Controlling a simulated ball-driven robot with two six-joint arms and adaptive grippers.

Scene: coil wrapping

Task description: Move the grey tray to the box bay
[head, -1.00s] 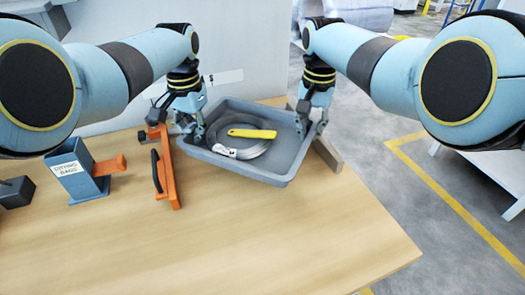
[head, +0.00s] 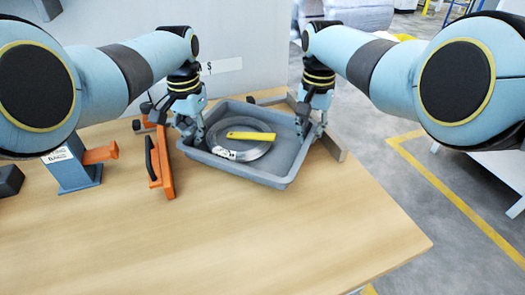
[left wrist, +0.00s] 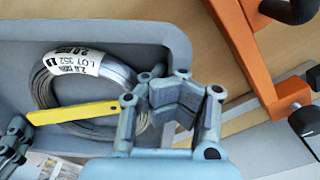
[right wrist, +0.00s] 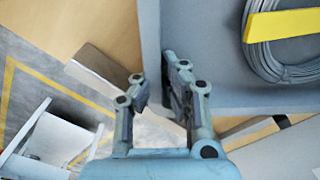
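The grey tray (head: 233,176) is at the back of the wooden table in the head view. In it lie a coil of grey wire (left wrist: 45,88) with a white printed label and a yellow bar-like tool (head: 251,135) across the coil. My left gripper (head: 198,138) is shut on the tray's left wall; its pads (left wrist: 172,100) show in the left wrist view. My right gripper (head: 311,130) is shut on the right wall, one finger outside and one inside; it also shows in the right wrist view (right wrist: 155,95). I cannot identify the box bay.
An orange frame with a black handle (head: 160,165) stands close left of the tray. A blue dispenser (head: 72,172) is further left. A grey bar (head: 331,146) lies along the tray's right side. The table's front (head: 280,245) is clear.

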